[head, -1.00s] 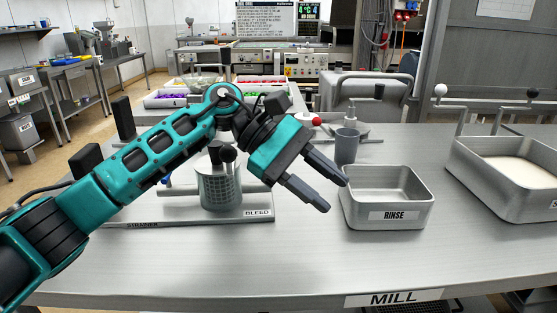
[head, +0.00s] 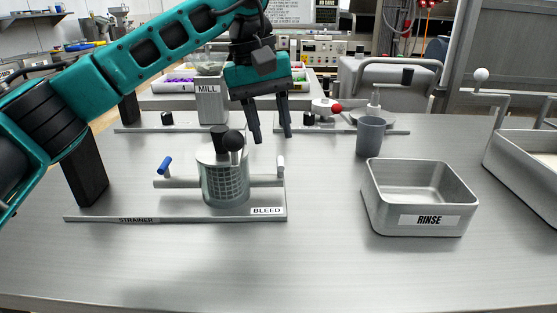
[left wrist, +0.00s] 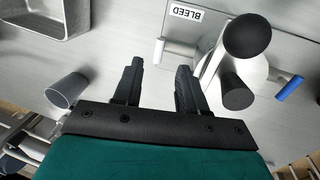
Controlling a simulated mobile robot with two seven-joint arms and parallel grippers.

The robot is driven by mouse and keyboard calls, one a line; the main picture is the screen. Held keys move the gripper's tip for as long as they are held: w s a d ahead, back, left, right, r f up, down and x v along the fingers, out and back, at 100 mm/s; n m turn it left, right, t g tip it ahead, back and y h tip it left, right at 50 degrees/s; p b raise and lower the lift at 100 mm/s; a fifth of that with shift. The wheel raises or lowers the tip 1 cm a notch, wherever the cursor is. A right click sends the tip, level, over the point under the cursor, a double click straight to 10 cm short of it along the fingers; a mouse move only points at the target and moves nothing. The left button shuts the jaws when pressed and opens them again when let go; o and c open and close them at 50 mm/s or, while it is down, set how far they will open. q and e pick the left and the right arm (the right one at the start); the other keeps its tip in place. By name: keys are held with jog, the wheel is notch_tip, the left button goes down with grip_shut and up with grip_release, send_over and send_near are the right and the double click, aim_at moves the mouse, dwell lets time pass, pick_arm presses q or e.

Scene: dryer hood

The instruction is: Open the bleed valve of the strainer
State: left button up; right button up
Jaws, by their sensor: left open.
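The strainer (head: 226,184) stands on a flat base on the steel bench, a mesh cylinder with a lid and dark knobs. A pipe runs through it sideways. At the pipe's right end, above the BLEED label (head: 266,211), is a small upright pale lever (head: 281,163), the bleed valve; it shows partly in the left wrist view (left wrist: 158,51). A blue-handled lever (head: 165,165) is at the left end. My left gripper (head: 272,138) is open and empty, pointing down, above and apart from the pale lever. My right gripper is out of view.
The RINSE tray (head: 470,190) stands to the right, with a grey cup (head: 370,138) behind it. The MILL (head: 211,103) is behind the strainer. A dark upright block (head: 84,180) stands at the left. The bench front is clear.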

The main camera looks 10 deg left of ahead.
aim_at(279, 161)
pick_arm(q)
jog(key=f, duration=0.3)
jog(key=d+f, duration=0.1)
jog(key=f, duration=0.2)
jog(key=shift+w+d+b, duration=0.1)
jog(key=shift+w+b, duration=0.05)
jog(key=shift+b, duration=0.25)
jog(key=shift+c, duration=0.2)
grip_shut()
